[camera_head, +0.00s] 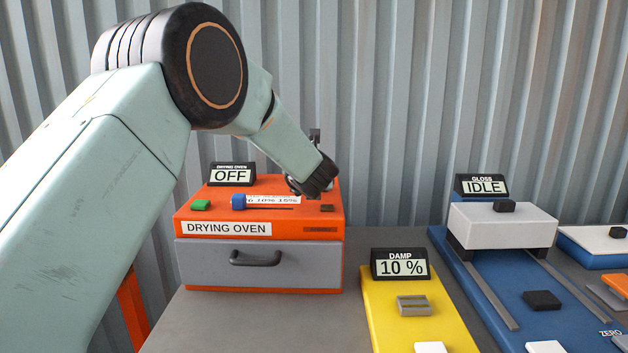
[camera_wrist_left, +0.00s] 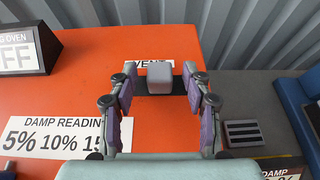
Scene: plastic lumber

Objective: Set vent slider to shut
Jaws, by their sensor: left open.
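The vent slider's grey knob (camera_wrist_left: 160,77) stands on a short dark slot (camera_wrist_left: 181,86) on top of the orange drying oven (camera_head: 190,221). A partly covered white VENT label (camera_wrist_left: 182,64) is just behind it. My left gripper (camera_wrist_left: 160,84) is open, with one finger on each side of the knob and a visible gap to each. In the head view my left gripper (camera_head: 302,187) is over the oven's rear right part, and the knob cannot be made out there. Any shut marking is hidden. My right gripper is not in view.
A yellow damp meter (camera_head: 385,318) and a blue gloss unit (camera_head: 450,265) stand to the right. A corrugated wall (camera_head: 400,100) closes the back.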

